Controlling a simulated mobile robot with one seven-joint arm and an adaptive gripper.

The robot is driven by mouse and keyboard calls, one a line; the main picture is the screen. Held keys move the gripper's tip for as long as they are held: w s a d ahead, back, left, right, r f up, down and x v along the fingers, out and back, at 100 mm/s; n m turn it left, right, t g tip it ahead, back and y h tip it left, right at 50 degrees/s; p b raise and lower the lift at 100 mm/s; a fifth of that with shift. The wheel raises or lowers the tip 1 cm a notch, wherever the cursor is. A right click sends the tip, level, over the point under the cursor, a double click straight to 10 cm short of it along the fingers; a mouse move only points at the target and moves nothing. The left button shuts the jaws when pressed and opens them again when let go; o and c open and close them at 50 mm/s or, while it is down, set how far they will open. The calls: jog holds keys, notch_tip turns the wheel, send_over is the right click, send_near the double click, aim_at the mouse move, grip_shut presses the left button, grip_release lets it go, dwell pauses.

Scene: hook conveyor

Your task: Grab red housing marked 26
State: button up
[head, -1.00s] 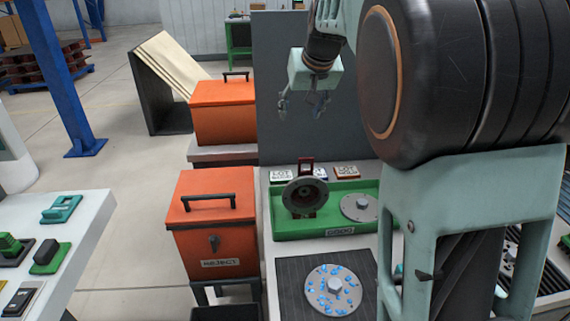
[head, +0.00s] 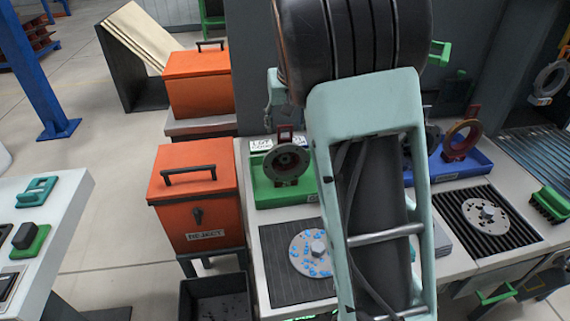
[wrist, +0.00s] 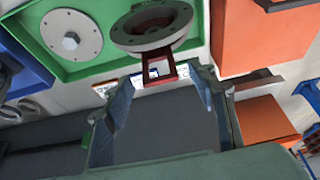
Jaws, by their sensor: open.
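No marking 26 is readable in either view. A grey round housing (head: 287,163) on a red stand is in the green tray (head: 268,197); it also shows at the top of the wrist view (wrist: 150,28). A reddish-brown ring housing (head: 461,139) on a red stand is in the blue tray (head: 475,165), right of my arm. My gripper (wrist: 163,80) is open and empty, its fingers spread just below the red bracket of the grey housing in the wrist view; I cannot tell the gap. My arm hides most of the gripper in the head view.
Two orange bins, one labelled REJECT (head: 197,195), stand left of the green tray. A blue-speckled disc (head: 310,252) lies on a dark mat in front. A grey disc (head: 487,216) lies on a ribbed mat at right. A grey ring part (head: 549,79) is at far right.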

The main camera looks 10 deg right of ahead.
jog(key=shift+x, duration=0.9)
grip_shut()
jog(key=shift+w+r, duration=0.1)
jog(key=shift+r, duration=0.1)
